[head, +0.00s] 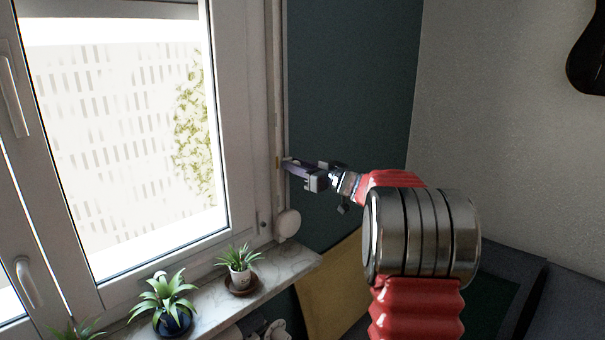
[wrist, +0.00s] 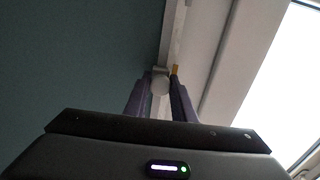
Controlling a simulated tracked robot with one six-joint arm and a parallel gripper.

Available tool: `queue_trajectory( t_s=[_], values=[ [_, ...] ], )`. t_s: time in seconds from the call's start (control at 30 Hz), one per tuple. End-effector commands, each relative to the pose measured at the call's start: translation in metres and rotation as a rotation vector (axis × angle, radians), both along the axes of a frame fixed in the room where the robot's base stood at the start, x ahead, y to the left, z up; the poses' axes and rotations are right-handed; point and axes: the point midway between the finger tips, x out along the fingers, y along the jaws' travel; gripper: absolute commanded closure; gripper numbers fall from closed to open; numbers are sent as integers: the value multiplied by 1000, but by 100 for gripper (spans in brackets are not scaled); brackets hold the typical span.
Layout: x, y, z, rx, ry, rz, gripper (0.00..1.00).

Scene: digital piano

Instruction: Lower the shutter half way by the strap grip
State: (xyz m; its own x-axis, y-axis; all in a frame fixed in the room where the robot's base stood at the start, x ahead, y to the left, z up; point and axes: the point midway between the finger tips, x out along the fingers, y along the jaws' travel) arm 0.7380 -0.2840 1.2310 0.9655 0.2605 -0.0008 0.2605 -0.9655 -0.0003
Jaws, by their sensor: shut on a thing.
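The strap (head: 278,110) runs down the right side of the window frame to a round white winder (head: 287,224). The shutter's lower edge (head: 110,10) shows as a grey band across the top of the pane. My gripper (head: 288,163) is at the strap, at about mid-height of the window. In the wrist view, the pale, rounded strap grip (wrist: 160,86) sits between the two purple fingers of my gripper (wrist: 160,90), which is shut on it. A small orange-brown piece (wrist: 175,70) shows beside it. In the head view my fingers hide most of the grip.
Potted plants stand on the marble sill (head: 215,300), including one in a white pot (head: 240,271) and one in a dark pot (head: 172,320). Window handles (head: 13,95) are at the left. A yellowish panel (head: 332,285) leans below my gripper. The dark wall behind my gripper is bare.

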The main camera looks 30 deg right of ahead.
Motion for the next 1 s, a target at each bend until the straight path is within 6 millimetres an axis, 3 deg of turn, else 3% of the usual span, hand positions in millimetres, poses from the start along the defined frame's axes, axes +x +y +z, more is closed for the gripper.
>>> queue_trajectory(
  t_s=[0.3, 0.33, 0.57, 1.0],
  values=[
    [1, 4, 2, 0, -2, 8, 100],
    [1, 3, 2, 0, -2, 7, 75],
    [1, 3, 1, 0, -1, 5, 59],
    [-10, -1, 1, -1, -1, 4, 59]
  ],
)
